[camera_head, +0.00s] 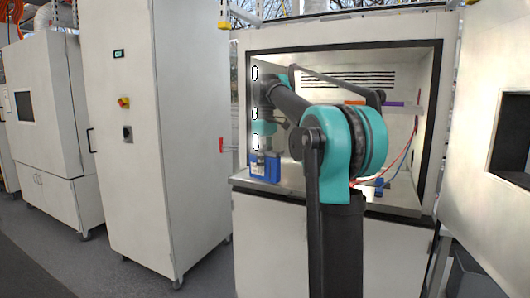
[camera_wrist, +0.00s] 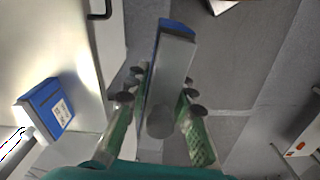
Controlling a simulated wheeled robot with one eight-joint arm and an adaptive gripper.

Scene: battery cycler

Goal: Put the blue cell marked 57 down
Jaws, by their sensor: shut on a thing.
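In the wrist view my gripper (camera_wrist: 163,92) is shut on a flat blue cell (camera_wrist: 172,62). Its blue edge and a plain grey face show between the green finger pads. No number can be read on it, so I cannot tell from the picture that it is 57. Another blue cell (camera_wrist: 47,106) with a white label is at the left, apart from the fingers. In the head view, blue casing (camera_head: 271,167) shows at the left front of the open chamber (camera_head: 238,180), under my wrist. My arm hides much of the chamber, and the fingers are not clear there.
Red and blue wires (camera_head: 403,160) hang at the chamber's right side. The open door (camera_head: 495,150) stands at the right. A tall white cabinet (camera_head: 160,130) stands left of the chamber. In the wrist view, grey floor (camera_wrist: 235,70) shows beyond the held cell.

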